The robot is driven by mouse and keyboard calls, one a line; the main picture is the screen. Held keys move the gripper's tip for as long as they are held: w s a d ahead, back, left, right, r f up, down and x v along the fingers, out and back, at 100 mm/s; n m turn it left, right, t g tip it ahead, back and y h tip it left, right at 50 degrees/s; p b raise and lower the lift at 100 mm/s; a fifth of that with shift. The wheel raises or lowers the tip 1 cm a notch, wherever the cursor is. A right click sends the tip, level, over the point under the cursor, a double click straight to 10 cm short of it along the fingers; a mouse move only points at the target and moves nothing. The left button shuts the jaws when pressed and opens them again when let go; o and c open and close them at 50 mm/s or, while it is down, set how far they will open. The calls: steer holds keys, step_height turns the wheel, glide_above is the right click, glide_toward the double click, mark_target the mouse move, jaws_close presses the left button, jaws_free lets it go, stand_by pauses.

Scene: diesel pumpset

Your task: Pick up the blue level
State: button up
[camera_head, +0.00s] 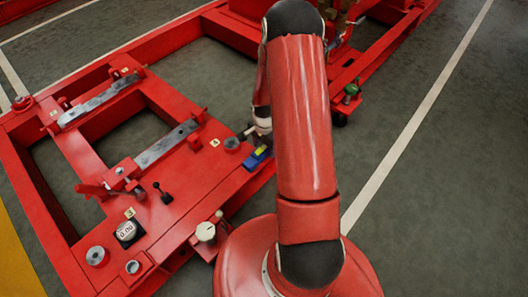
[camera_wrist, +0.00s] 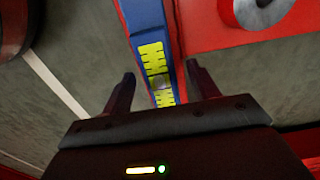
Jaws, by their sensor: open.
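The blue level (camera_head: 257,158) lies at the right edge of the red frame in the head view, partly hidden by my arm. In the wrist view the blue level (camera_wrist: 148,28) has a yellow scale with dark marks and a small vial. It runs from the top edge down between the fingers. My gripper (camera_wrist: 158,80) is open, with one dark finger on each side of the level and a gap to both. Its near end is hidden behind the gripper body. In the head view my gripper is mostly hidden by my arm near the level.
The red frame (camera_head: 175,190) carries metal bars, a black lever (camera_head: 162,193), a digital gauge (camera_head: 126,231) and a white-topped knob (camera_head: 205,231). In the wrist view a round metal part (camera_wrist: 262,12) sits right of the level. The grey floor (camera_head: 440,200) at right is clear.

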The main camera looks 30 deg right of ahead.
steer(key=shift+f, duration=0.8)
steer(key=shift+c, duration=0.4)
jaws_close()
steer(key=shift+r, duration=0.15)
